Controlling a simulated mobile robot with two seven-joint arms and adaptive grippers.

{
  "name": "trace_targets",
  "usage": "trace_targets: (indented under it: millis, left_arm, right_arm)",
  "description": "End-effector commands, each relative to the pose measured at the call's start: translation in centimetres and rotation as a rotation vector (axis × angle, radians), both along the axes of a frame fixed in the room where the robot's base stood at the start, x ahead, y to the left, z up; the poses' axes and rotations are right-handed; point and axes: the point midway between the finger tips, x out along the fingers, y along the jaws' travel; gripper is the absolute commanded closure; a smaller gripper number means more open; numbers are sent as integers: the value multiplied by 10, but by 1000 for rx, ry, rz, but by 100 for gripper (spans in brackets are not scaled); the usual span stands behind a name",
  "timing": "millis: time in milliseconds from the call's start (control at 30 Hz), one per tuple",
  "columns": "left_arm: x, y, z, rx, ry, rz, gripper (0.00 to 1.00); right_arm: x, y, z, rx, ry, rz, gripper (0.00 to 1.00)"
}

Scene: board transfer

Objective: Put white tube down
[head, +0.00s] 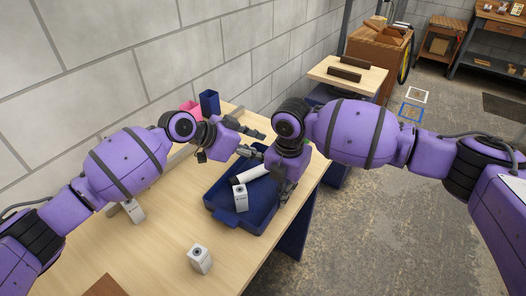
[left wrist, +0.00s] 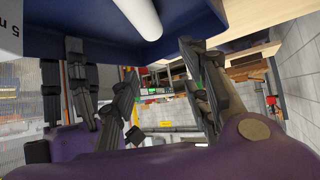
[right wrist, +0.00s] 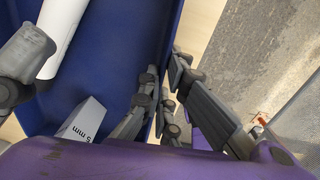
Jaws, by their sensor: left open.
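The white tube (head: 250,174) lies in the blue tray (head: 222,214) on the table. It also shows in the left wrist view (left wrist: 143,15) and at the upper left of the right wrist view (right wrist: 62,35). My left gripper (head: 250,140) is open and empty, just beyond the tube's far side near the tray's back edge. One of its fingers shows beside the tube in the right wrist view. My right gripper (right wrist: 165,75) is at the tray's right wall, one finger inside and one outside, closed on the rim. The tube's underside is hidden.
A white box (head: 240,198) stands in the tray near the tube. Two more white boxes stand on the table, one in front (head: 199,258) and one at left (head: 133,210). A dark blue bin (head: 209,103) and a pink container (head: 190,109) stand behind. The front table middle is clear.

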Motion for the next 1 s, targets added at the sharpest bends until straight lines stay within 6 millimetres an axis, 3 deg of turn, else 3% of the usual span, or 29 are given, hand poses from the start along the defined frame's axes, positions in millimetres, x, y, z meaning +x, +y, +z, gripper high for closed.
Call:
trace_targets:
  millis: [200, 400, 833, 1000]
  left_arm:
    - [-16, 38, 30, 3, -2, 2, 57]
    - [-27, 61, 50, 1, -1, 2, 57]
    - [-32, 69, 58, 1, 0, -1, 57]
    - [-31, 69, 58, 0, -1, -1, 57]
  right_arm:
    - [0, 0, 1, 1, -1, -1, 100]
    - [0, 0, 1, 1, -1, -1, 100]
    - [0, 0, 1, 1, -1, 0, 100]
    - [0, 0, 1, 1, -1, 0, 76]
